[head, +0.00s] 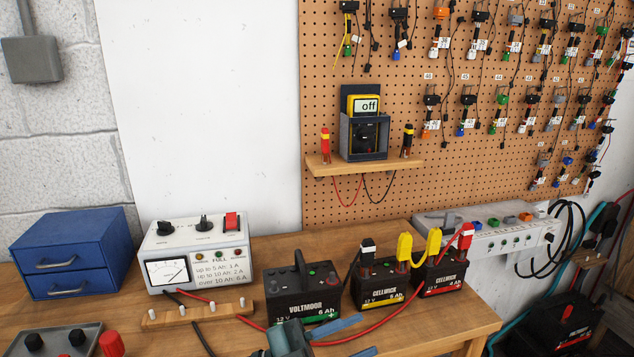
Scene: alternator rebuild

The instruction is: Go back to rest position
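My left gripper (366,337) shows at the bottom edge, in front of the batteries. Its two blue fingers are spread apart, with nothing visibly gripped. A red cable (385,318) shows in the gap between the fingers; I cannot tell whether they touch it. The rest of my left arm is mostly cut off by the bottom edge. My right gripper is not in view.
On the bench (445,330) stand the Voltmoor battery (303,290), two Cellwick batteries (380,284) (440,277), a charger (197,250), a wooden peg strip (197,314) and a blue drawer box (70,250). A meter (364,130) sits on a shelf.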

